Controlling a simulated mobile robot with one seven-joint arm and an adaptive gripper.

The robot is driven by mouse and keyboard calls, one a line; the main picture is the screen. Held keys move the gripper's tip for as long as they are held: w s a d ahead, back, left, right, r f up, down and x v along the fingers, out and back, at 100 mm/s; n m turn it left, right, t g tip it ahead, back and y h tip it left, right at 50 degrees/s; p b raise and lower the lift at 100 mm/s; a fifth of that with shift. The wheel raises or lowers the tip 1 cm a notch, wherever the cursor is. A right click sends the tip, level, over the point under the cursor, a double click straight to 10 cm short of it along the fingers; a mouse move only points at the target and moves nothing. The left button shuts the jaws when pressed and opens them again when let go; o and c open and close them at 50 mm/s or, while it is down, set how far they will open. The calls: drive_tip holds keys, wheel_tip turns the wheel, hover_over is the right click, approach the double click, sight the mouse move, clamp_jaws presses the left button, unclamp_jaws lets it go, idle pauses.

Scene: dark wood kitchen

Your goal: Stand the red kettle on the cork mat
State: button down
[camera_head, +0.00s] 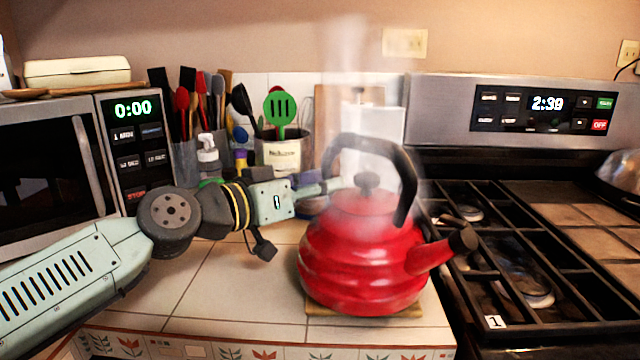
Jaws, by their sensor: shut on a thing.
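The red kettle (360,265) is upright at the right end of the tiled counter, with its spout pointing right toward the stove. Its black handle (405,170) arches over the lid. The cork mat (408,311) shows as a thin tan edge below the kettle, which hides most of it. The kettle is over the mat; I cannot tell whether its base rests fully on it. My gripper (335,185) reaches in from the left and is shut on the kettle at the left side of its handle. Steam partly blurs the fingertips.
A stove (520,250) with black grates adjoins the counter at the right. A microwave (60,165) stands at the left. Utensil holders, including a white crock (280,153), and a soap bottle (207,155) stand behind my gripper. The front left tiles are clear.

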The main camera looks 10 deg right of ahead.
drive_tip(key=c, duration=1.1)
unclamp_jaws()
drive_tip(key=shift+f, duration=0.15)
